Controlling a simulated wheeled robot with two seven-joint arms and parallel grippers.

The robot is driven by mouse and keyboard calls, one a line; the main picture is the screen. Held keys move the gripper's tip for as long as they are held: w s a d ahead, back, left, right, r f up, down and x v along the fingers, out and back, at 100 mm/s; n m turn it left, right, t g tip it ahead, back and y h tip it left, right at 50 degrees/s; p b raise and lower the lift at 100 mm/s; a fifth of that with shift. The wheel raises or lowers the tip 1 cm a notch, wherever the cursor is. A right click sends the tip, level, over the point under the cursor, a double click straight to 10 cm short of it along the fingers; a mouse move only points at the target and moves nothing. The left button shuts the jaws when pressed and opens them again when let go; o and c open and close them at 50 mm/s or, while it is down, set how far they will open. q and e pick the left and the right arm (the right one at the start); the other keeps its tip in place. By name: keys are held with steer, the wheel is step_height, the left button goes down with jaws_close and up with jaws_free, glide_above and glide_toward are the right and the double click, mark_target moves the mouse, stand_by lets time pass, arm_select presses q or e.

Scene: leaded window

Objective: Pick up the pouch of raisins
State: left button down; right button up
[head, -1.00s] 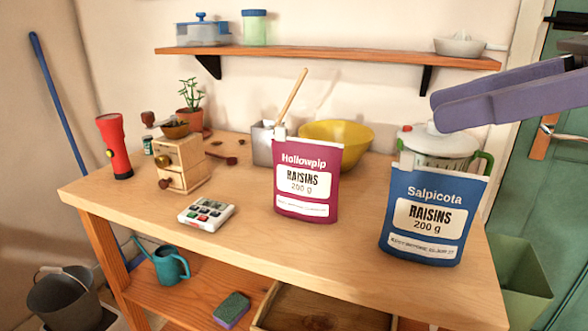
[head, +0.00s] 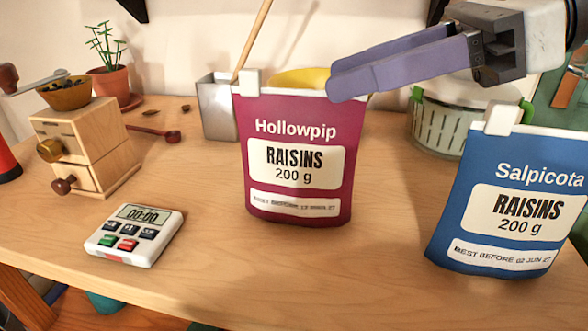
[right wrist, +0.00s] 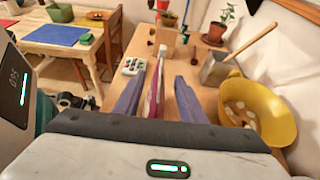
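Two raisin pouches stand upright on the wooden workbench. The magenta Hollowpip pouch (head: 298,150) is in the middle of the head view, with a pale clip at its top left corner. The blue Salpicota pouch (head: 515,205) stands to the right, cut by the frame edge. My right gripper (head: 338,80) comes in from the right, its purple fingers at the magenta pouch's top right corner. In the right wrist view the fingers are apart, with the magenta pouch (right wrist: 154,92) edge-on between them; I cannot tell whether they touch it. My left gripper is not in view.
A kitchen timer (head: 134,234) and a wooden grinder (head: 85,150) stand left of the magenta pouch. Behind it are a metal pot (head: 217,105) and a yellow bowl (right wrist: 265,108). A green-and-white basket (head: 440,120) stands behind the blue pouch. The bench front is clear.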

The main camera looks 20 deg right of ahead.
mark_target(297, 93)
steer(key=p+x, duration=0.1)
steer(key=x, duration=0.6)
steer(key=shift+r, duration=0.1)
jaws_close()
